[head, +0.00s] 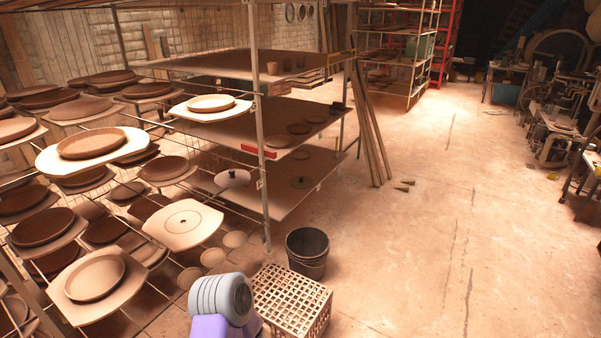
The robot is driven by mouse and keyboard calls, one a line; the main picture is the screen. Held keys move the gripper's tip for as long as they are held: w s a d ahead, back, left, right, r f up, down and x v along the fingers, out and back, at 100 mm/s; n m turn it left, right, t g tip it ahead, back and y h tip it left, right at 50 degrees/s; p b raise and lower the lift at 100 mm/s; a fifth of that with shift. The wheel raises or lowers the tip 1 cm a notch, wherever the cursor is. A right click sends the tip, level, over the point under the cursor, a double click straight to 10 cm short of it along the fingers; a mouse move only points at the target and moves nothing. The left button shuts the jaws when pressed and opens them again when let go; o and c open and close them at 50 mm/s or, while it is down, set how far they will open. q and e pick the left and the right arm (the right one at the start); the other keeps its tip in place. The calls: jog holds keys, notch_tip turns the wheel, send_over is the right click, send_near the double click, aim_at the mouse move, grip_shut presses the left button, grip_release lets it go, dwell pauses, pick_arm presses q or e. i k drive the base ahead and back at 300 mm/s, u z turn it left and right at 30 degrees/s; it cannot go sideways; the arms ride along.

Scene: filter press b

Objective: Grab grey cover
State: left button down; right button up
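A grey ribbed, rounded housing (222,298) with a round dark-grey end face sits on a purple base at the bottom edge of the head view, left of centre. It looks like a motor body. I cannot tell for sure whether this is the grey cover or carries it. The purple base (212,326) is cut off by the bottom of the picture. A pale grey disc with a dark knob (232,178) lies on a low shelf behind. Neither of my grippers shows in this view.
A tan lattice crate (292,300) stands just right of the grey housing, with a dark bucket (307,252) behind it. A rack of plates on boards (92,143) fills the left. Planks (369,125) lean against the middle shelves. The concrete floor (420,240) to the right is clear.

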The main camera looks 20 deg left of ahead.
aim_at(230, 178)
jog(key=z, duration=0.1)
jog(key=i, duration=7.95)
jog(key=u, duration=5.25)
jog(key=i, duration=0.65)
jog(key=z, duration=0.15)
